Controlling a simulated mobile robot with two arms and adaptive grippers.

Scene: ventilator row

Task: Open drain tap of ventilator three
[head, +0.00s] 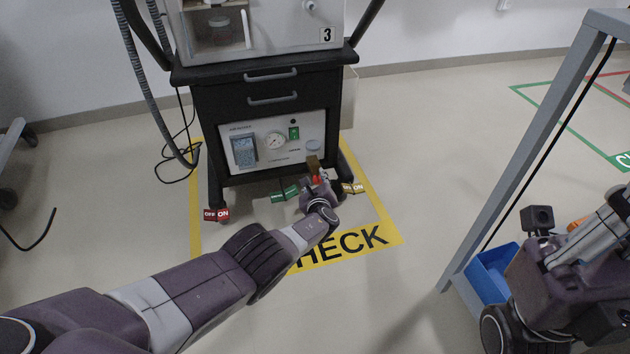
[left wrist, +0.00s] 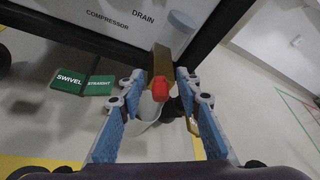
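Ventilator three (head: 272,110), a black cart marked 3, stands against the wall. Its lower white panel (head: 262,150) carries a gauge, a green switch and the word DRAIN, readable in the left wrist view. The drain tap (head: 313,164) sticks out at the panel's lower right. In the left wrist view it is a brass body (left wrist: 163,63) with a red handle end (left wrist: 160,89). My left gripper (head: 317,182) is at the tap. Its blue fingers are apart (left wrist: 160,105), one on each side of the red handle, with visible gaps. My right gripper's fingers do not show.
Floor tags lie around the cart: red OFF/ON (head: 216,214), green SWIVEL/STRAIGHT (head: 285,194) and a yellowish ON tag (head: 353,188). Hoses hang at the cart's left. A grey frame (head: 540,140) and blue bin (head: 490,272) stand right, near my right arm. Floor between is clear.

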